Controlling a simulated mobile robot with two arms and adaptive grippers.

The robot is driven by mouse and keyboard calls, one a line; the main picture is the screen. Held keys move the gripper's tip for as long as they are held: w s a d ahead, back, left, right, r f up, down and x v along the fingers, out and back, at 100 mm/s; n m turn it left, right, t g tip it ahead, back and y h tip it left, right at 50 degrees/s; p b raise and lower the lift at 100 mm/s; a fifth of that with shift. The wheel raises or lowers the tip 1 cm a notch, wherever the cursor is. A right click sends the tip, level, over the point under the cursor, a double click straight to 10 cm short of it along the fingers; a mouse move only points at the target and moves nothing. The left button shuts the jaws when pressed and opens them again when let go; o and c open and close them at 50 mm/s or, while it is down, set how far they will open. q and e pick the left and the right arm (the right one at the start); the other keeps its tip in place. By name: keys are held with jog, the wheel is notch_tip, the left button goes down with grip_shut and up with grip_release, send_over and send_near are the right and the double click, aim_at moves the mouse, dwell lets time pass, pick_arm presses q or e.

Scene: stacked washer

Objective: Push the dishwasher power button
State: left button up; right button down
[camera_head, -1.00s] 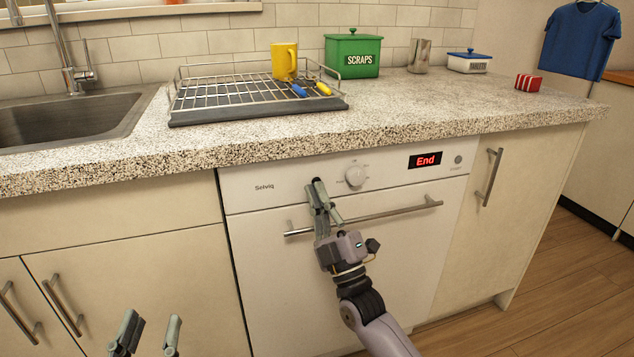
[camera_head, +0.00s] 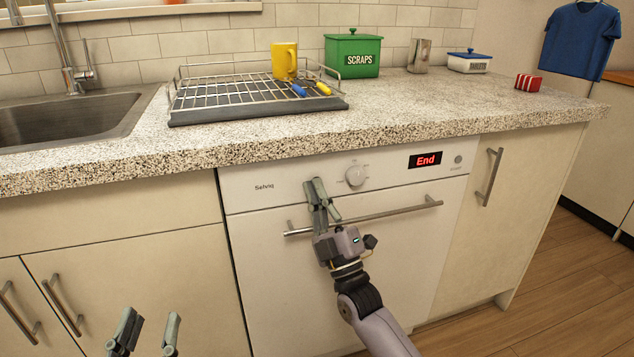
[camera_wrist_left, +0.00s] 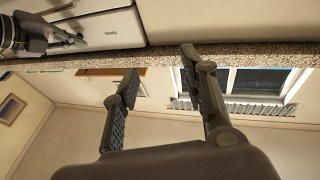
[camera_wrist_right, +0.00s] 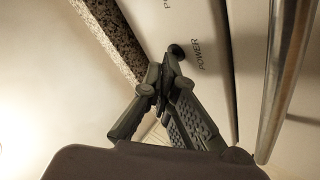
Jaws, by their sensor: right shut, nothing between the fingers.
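The white dishwasher (camera_head: 285,270) has a control panel with a round dial (camera_head: 356,175), a red "End" display (camera_head: 425,160) and a small button (camera_head: 458,159) at the right. My right gripper (camera_head: 316,183) is shut and empty, its fingertips at the panel left of the dial. In the right wrist view, a dark round power button (camera_wrist_right: 177,50) sits beside the word POWER. The right fingertips (camera_wrist_right: 168,62) are right at it; I cannot tell whether they touch. In the head view they hide this button. My left gripper (camera_head: 150,322) is open and empty at the lower left.
The dishwasher's bar handle (camera_head: 385,213) runs just below the panel, behind my right gripper. The speckled countertop (camera_head: 420,105) overhangs above, with a dish rack (camera_head: 240,115), yellow mug (camera_head: 284,60) and green scraps box (camera_head: 352,55). Cabinet handles (camera_head: 62,305) are at the left.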

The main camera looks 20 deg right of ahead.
pick_arm(q)
jog(key=shift+r, duration=0.1)
pick_arm(e)
jog(key=shift+s, duration=0.15)
pick_arm(q)
jog(key=shift+w+a+f+g+y+p, duration=0.25)
jog(key=shift+f+g, duration=0.45)
jog(key=shift+f, duration=0.5)
jog(key=shift+f+g+y+p, duration=0.15)
jog(key=shift+f+g+p, duration=0.15)
jog(key=shift+f+g, duration=0.65)
pick_arm(e)
jog(key=shift+s, duration=0.5)
pick_arm(q)
jog(key=shift+f+t, duration=0.15)
jog(key=shift+t, duration=0.1)
jog(key=s+a+f+g+y+p, duration=0.3)
jog(key=s+f+g, duration=0.6)
jog(key=f, duration=0.5)
jog(key=shift+a+f+n+g+p, duration=0.15)
jog(key=shift+a+n+g+p, duration=0.2)
jog(key=shift+a, duration=0.35)
pick_arm(e)
jog(key=s, duration=0.6)
jog(key=shift+d, duration=0.15)
